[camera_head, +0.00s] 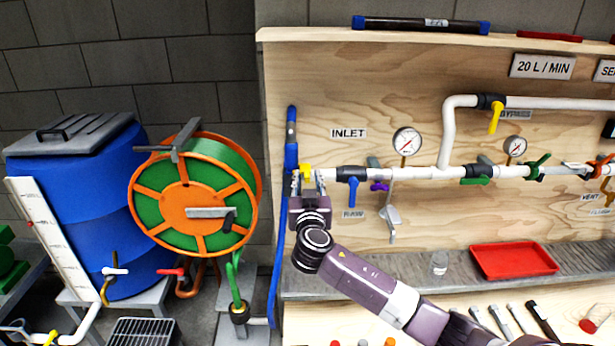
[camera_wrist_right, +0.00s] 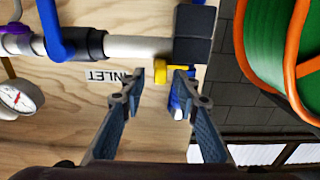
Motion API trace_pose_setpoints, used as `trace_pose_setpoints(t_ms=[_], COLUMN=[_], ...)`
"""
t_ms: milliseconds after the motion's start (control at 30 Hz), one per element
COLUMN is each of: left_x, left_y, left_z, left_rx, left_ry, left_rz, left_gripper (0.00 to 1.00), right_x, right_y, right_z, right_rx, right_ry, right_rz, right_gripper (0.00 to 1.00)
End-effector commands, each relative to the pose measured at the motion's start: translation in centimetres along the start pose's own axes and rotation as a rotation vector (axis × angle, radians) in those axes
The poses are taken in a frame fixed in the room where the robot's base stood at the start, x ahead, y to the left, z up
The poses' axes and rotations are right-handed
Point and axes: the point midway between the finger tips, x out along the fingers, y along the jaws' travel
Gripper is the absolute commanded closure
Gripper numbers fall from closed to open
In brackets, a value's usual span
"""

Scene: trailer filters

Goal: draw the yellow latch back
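The small yellow latch (camera_head: 306,169) is at the left end of the white inlet pipe, beside the blue vertical hose. My right gripper (camera_head: 307,178) is in front of it, its two fingers pointing at the pipe end. In the right wrist view, the yellow latch (camera_wrist_right: 170,69) sticks out of a dark block (camera_wrist_right: 194,35) on the pipe, and my right gripper (camera_wrist_right: 159,75) is open with a fingertip on either side of it. The fingers look apart from the latch; I cannot tell whether one touches it. My left gripper is not in view.
A blue-handled valve (camera_head: 353,188) sits on the pipe just right of the gripper. The blue hose (camera_head: 291,145) runs down the panel's left edge. An orange and green hose reel (camera_head: 190,205) stands to the left. A red tray (camera_head: 513,261) lies on the bench at right.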

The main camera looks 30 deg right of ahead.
Motion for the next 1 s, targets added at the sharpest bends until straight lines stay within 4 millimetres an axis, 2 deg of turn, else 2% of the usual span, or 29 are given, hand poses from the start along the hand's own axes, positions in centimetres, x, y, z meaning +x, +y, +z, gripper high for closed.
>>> trace_pose_setpoints(t_ms=[300,600,1000], left_x=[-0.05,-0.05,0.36], left_y=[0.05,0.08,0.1], left_z=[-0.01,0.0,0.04], left_rx=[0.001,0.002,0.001], left_ry=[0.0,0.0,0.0], left_rz=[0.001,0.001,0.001], left_gripper=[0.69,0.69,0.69], right_x=[0.24,0.22,0.2], right_y=[0.0,0.0,0.23], right_z=[0.08,0.08,0.29], right_rx=[0.0,0.0,0.001], right_ry=[-0.001,-0.001,-0.002], right_rz=[-0.001,0.0,-0.001], right_gripper=[0.71,1.0,1.0])
